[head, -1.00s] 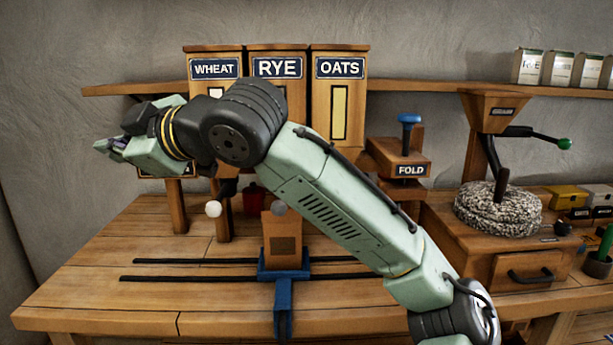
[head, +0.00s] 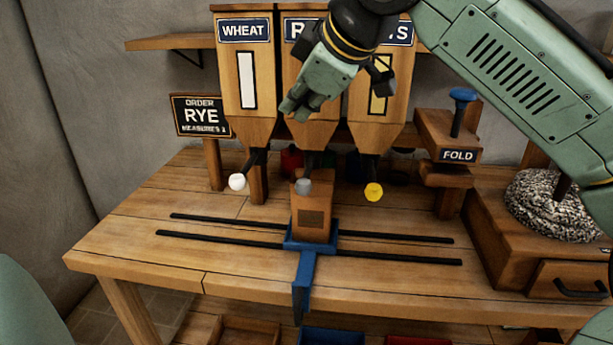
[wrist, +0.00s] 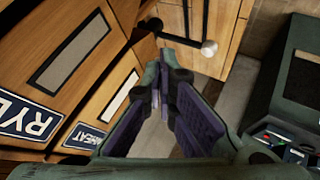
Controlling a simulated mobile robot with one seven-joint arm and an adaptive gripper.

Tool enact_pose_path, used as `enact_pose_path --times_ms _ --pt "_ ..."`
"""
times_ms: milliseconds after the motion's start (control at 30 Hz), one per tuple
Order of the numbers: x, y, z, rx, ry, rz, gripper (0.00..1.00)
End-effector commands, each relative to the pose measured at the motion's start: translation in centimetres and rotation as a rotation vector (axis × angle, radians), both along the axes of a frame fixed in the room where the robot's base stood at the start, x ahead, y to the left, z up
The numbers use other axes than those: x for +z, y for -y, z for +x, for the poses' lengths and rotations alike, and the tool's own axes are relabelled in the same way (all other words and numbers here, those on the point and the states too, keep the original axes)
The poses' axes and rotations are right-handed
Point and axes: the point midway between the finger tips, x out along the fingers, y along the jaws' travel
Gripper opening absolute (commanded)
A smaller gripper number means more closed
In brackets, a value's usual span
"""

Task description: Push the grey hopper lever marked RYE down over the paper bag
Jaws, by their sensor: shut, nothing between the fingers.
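The grey lever knob (head: 303,186) of the middle hopper, RYE (head: 295,75), stands in front of the upper part of the paper bag (head: 313,220). The bag sits upright in a blue carriage (head: 325,243) on the bench rails. My gripper (head: 292,112) is shut and empty, pointing down in front of the RYE hopper, above the grey knob and apart from it in the head view. The arm hides part of the RYE sign. In the wrist view the shut fingers (wrist: 163,85) are in the middle, with a greyish knob (wrist: 155,25) beyond them.
The white WHEAT knob (head: 237,182) is left of the grey one, and the yellow OATS knob (head: 373,192) is right. A FOLD press (head: 458,135) stands farther right. An order sign (head: 201,116) reads RYE, measures 1. The bench front is clear either side of the carriage.

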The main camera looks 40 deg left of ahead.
Motion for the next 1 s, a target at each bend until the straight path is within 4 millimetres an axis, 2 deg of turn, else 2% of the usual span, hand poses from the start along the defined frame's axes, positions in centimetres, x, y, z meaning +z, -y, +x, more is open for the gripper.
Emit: enact_pose_path --times_ms 267,700,1000 --pt "-1.2 0.0 0.0 -0.001 0.001 0.001 0.00" --pt "-7.1 0.0 0.0 -0.001 0.001 0.001 0.00" --pt "-8.8 0.0 0.0 0.001 0.001 0.002 0.00"
